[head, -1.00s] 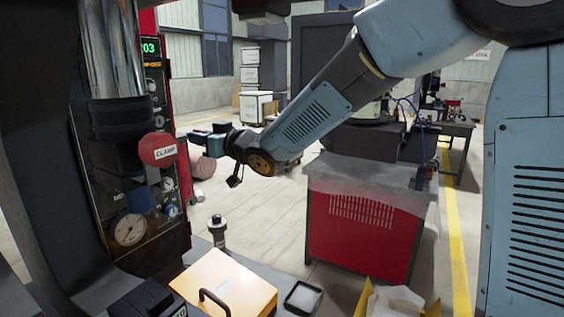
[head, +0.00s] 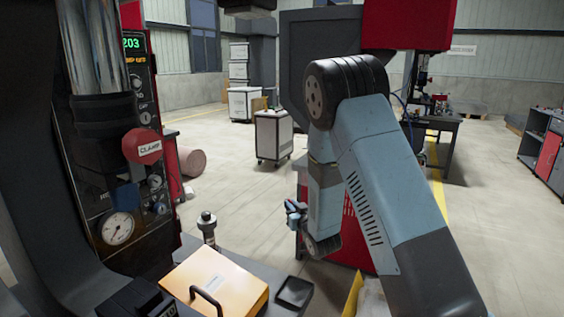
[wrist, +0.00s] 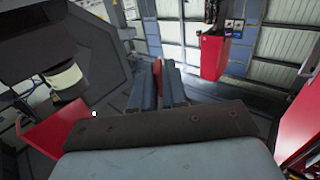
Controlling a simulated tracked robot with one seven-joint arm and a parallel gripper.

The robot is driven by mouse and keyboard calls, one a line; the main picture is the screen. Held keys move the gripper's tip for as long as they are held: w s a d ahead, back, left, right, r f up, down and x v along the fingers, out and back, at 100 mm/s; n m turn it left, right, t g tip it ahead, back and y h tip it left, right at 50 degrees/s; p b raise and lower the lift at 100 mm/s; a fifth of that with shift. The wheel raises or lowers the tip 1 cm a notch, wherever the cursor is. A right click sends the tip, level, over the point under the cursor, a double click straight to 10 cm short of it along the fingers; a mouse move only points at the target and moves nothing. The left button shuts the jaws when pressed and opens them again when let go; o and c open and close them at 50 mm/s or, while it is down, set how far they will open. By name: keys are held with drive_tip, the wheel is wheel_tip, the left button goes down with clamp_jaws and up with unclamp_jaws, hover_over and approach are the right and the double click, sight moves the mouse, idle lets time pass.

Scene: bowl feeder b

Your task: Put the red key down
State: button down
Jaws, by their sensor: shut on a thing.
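The red key (wrist: 157,66) shows in the wrist view as a small red piece between the two blue-grey fingers of my gripper (wrist: 159,84). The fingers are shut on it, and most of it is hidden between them. In the head view my gripper (head: 293,213) hangs in front of the left part of the red cabinet, with my arm bent down to it. I cannot make out the key in the head view.
An orange box (head: 235,285) with a black handle lies on the bench at the front, with a small dark tray (head: 294,291) to its right. A control panel with a red CLAMP knob (head: 142,146) stands at left. A white cart (head: 273,136) stands behind on open floor.

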drive_tip(key=s+d+f+m+h, duration=0.1)
drive_tip(key=d+f+m+h, duration=0.1)
drive_tip(key=d+f, duration=0.4)
drive_tip(key=s+d+f+m+t+h, duration=0.1)
drive_tip(key=d+f+h, duration=0.4)
drive_tip(key=d, duration=0.9)
wheel_tip(320, 180, down, 2)
drive_tip(key=shift+s+m, duration=0.75)
drive_tip(key=shift+m, duration=0.15)
